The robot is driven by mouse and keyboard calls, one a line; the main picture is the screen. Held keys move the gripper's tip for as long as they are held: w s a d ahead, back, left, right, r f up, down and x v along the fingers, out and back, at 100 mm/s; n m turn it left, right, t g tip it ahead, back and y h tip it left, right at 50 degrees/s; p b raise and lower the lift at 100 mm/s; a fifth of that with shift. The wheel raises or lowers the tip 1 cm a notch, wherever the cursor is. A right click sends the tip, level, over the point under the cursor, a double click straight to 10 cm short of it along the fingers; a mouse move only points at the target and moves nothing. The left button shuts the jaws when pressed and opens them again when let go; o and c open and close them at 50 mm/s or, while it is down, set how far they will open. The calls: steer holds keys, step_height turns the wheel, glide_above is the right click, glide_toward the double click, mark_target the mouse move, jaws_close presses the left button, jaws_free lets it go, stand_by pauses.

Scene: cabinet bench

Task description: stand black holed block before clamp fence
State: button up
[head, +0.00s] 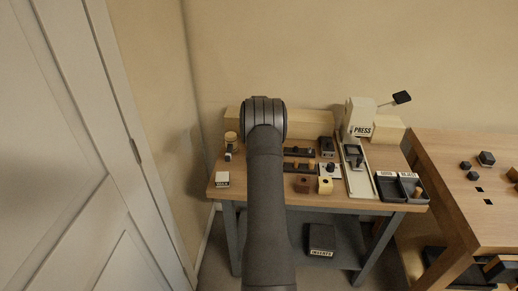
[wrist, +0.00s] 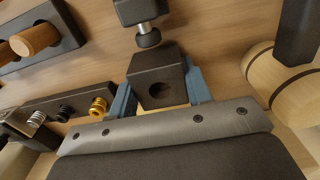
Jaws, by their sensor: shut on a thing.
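In the wrist view my gripper (wrist: 162,95) has its two blue fingers on either side of a black block (wrist: 170,70) with a round hole in its face, and is shut on it. Just beyond the block is a dark clamp-like part (wrist: 136,10) with a metal spindle and a dark round tip (wrist: 148,38). The tip is close to the block's far edge; I cannot tell whether they touch. I cannot make out the fence for certain, nor whether the block rests on the wood. In the head view my arm hides the gripper and block.
In the wrist view, a dark rail with a brass ring (wrist: 98,106) lies left, a dark holder with a wooden peg (wrist: 35,39) upper left, and a pale wooden cylinder (wrist: 268,78) right. In the head view, the press (head: 360,117) and black trays (head: 391,190) stand right on the bench.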

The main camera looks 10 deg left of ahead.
steer(key=shift+f, duration=0.2)
steer(key=o, duration=1)
steer(key=shift+s, duration=0.1)
steer(key=shift+o, duration=0.2)
steer(key=shift+d+f, duration=0.1)
steer(key=shift+r, duration=3.65)
